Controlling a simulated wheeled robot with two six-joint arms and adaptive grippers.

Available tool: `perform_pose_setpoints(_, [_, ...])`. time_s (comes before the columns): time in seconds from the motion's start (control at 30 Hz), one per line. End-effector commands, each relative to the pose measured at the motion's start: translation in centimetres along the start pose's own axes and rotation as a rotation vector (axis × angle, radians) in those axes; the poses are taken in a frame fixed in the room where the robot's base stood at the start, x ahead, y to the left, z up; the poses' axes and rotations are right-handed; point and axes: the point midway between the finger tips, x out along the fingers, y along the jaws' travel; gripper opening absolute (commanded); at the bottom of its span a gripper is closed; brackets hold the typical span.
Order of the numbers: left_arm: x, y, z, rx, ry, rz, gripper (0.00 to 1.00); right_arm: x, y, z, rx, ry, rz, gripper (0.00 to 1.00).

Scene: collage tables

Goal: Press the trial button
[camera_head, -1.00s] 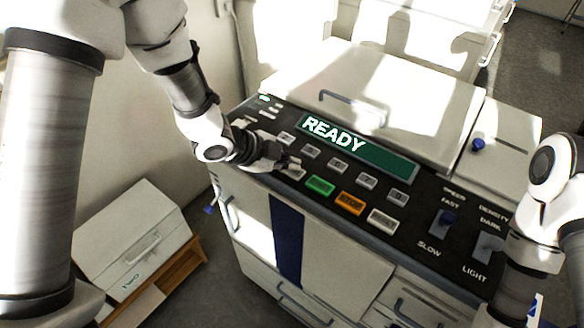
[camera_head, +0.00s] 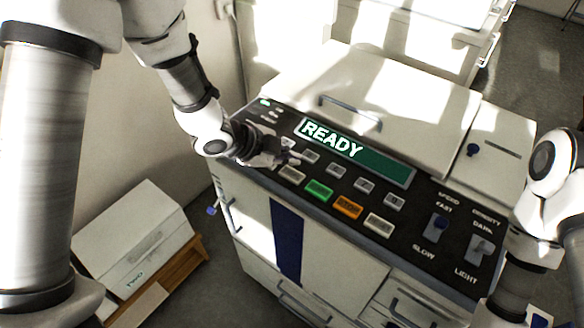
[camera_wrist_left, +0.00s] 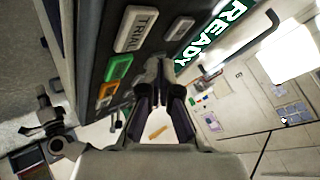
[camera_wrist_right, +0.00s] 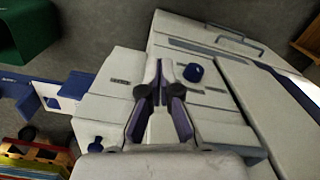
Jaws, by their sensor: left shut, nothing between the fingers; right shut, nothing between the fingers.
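The pale trial button (camera_head: 292,173) is at the left end of the front key row on the dark panel, left of a green key (camera_head: 318,190). Its TRIAL label (camera_wrist_left: 137,28) reads in the left wrist view. My left gripper (camera_head: 289,154) is shut and empty, with its tips over the panel just behind the trial button. In the left wrist view its fingertips (camera_wrist_left: 160,65) are beside the button; whether they touch the panel is unclear. My right gripper (camera_wrist_right: 160,75) is shut and empty, above a pale surface near a blue knob (camera_wrist_right: 193,72).
The display (camera_head: 355,151) reads READY. An orange key (camera_head: 347,207) and another pale key (camera_head: 379,224) continue the front row. Speed (camera_head: 437,227) and density (camera_head: 480,249) sliders are to the right. A pale lid with a handle (camera_head: 350,112) rises behind the panel.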

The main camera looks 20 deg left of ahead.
Motion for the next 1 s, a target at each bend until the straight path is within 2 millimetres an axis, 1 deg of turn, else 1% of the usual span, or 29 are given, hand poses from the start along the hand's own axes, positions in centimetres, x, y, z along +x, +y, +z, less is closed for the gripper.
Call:
perform_pose_setpoints(0.03, [-0.8, -0.6, -0.6, 0.000, 0.000, 0.000, 0.00, -1.1, 0.0, 0.0, 0.000, 0.000, 0.000, 0.00])
perform_pose_setpoints(0.2, [-1.9, -1.4, -1.4, 0.000, 0.000, 0.000, 0.00, -2.6, 0.0, 0.0, 0.000, 0.000, 0.000, 0.00])
perform_pose_setpoints(0.3, [-2.3, -1.7, -1.7, 0.000, 0.000, 0.000, 0.00, -3.1, 0.0, 0.0, 0.000, 0.000, 0.000, 0.00])
perform_pose_setpoints(1.0, [-2.2, -1.6, -1.6, 0.000, 0.000, 0.000, 0.00, -2.9, 0.0, 0.0, 0.000, 0.000, 0.000, 0.00])
